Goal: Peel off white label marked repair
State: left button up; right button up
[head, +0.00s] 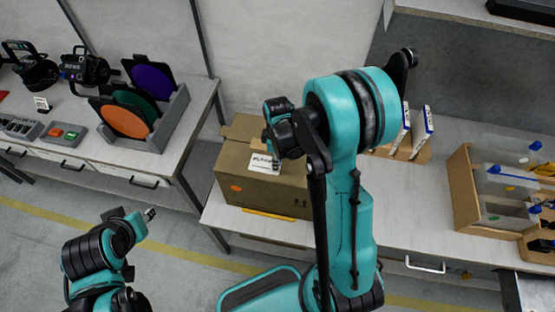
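A brown cardboard box (290,195) stands on the right-hand table. A white label (264,166) with dark print sits high on its near side, and the print is too small to read fully. My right arm passes in front of the box's right part. My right gripper (272,146) is at the label's upper edge, pointing down at the box. Its fingertips are small and partly hidden, so I cannot tell whether they touch the label or are open. My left gripper (146,214) is low at the left, over the floor, away from the box; its fingers are unclear.
The left table (95,158) holds lamps, a rack of round colour filters (150,100) and a small box with red and green buttons (63,134). Right of my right arm are blue-and-white packs (422,130) and a wooden bin (462,190). Bare tabletop (405,195) lies between.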

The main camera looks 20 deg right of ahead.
jog(key=shift+o, duration=0.9)
pick_arm(q)
jog(key=shift+c, duration=0.5)
pick_arm(e)
grip_shut()
pick_arm(q)
jog(key=c, duration=0.5)
jog(key=shift+w+d+r, duration=0.15)
jog(key=shift+w, duration=0.1)
grip_shut()
jog(key=m+g, duration=0.7)
send_over(238, 159)
notch_tip(238, 159, down, 11)
jog(key=shift+d+f, duration=0.1)
jog(key=shift+f, duration=4.15)
jog(key=shift+f, duration=0.35)
pick_arm(e)
jog(key=shift+r, duration=0.15)
